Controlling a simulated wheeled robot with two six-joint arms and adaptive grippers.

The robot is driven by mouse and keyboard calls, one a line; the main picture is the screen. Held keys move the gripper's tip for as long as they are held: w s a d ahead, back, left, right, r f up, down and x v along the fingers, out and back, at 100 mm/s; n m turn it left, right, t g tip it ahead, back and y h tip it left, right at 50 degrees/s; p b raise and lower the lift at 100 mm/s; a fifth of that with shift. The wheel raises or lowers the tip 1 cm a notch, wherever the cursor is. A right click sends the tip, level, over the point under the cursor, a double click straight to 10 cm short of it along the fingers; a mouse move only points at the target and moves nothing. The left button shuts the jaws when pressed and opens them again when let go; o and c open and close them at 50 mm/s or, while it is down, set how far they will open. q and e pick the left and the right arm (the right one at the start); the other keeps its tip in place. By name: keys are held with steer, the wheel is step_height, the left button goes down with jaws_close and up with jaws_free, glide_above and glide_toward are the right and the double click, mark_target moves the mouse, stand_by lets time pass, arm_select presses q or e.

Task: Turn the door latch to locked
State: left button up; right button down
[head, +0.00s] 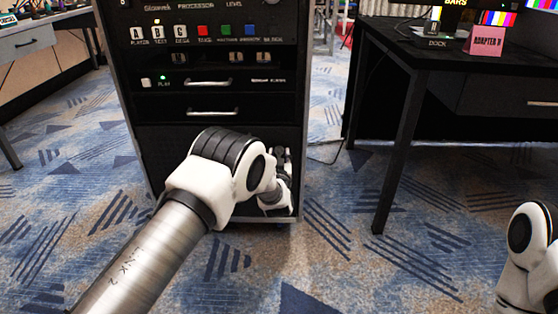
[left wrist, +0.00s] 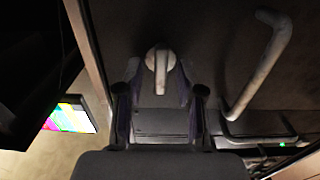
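The door latch (left wrist: 161,62) shows in the left wrist view as a pale lever with a rounded top, its narrow end pointing down the picture, on a dark panel. My left gripper (left wrist: 159,82) has one finger on each side of the latch, with what look like narrow gaps; firm contact cannot be made out. In the head view my left gripper (head: 281,160) is at the lower dark front of the rack, largely hidden by its own wrist. The latch is hidden there. Of my right arm only a link shows at the right edge; its gripper is out of view.
The black equipment rack (head: 215,110) carries coloured buttons and drawer handles. A bar handle (left wrist: 262,65) stands out right of the latch in the left wrist view. A dark desk (head: 400,50) stands to the right, with a pink card (head: 485,40). Patterned carpet is clear between.

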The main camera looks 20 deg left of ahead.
arm_select(q)
jaws_close()
steer(key=shift+n, duration=0.3)
steer(key=shift+s+a+r+n+p, duration=0.1)
steer(key=shift+n+p, duration=0.9)
steer(key=shift+n, duration=0.1)
steer(key=n+p, duration=0.1)
steer(key=n, duration=0.2)
steer(key=shift+n+p, duration=0.3)
steer(key=shift+p, duration=0.05)
steer(key=n+p, duration=0.1)
steer(key=n, duration=0.2)
steer(key=n+p, duration=0.1)
steer(key=n, duration=0.3)
steer(key=n+p, duration=0.1)
steer(key=n, duration=0.3)
steer(key=shift+a+f+p, duration=0.15)
steer(key=shift+f+p, duration=0.2)
steer(key=shift+n, duration=0.4)
